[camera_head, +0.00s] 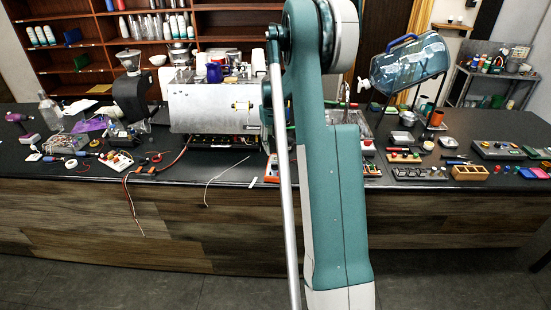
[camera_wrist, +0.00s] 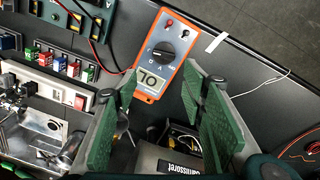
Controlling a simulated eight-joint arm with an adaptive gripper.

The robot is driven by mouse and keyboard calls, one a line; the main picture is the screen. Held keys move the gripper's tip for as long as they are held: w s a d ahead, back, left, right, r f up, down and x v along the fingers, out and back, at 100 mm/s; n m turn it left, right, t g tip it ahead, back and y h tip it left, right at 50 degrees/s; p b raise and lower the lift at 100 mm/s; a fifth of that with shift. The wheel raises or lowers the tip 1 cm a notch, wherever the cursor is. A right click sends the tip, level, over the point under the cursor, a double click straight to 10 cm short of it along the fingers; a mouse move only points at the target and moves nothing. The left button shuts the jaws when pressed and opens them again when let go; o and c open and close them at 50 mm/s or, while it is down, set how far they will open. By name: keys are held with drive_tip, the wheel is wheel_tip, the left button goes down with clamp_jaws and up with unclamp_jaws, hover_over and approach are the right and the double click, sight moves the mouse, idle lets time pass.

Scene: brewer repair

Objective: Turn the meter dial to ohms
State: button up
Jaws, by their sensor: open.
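The meter (camera_wrist: 172,38) is an orange-cased block with a grey-blue face, lying on the dark counter in the wrist view. The dial lies beyond the fingertips, with no visible contact. In the head view my arm hides the gripper and most of the meter.
A metal-cased brewer (camera_head: 205,108) stands behind on the counter.

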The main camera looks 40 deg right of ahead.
sight(276, 164)
drive_tip(key=shift+s+a+f+m+p, duration=0.1)
drive_tip(key=shift+s+a+m+p, duration=0.4)
drive_tip(key=shift+s+m, duration=0.55)
drive_tip(key=shift+w+f, duration=0.1)
drive_tip(key=shift+w, duration=0.1)
drive_tip(key=shift+f, duration=3.8)
drive_tip(key=shift+c, duration=0.5)
drive_tip(key=c, duration=0.8)
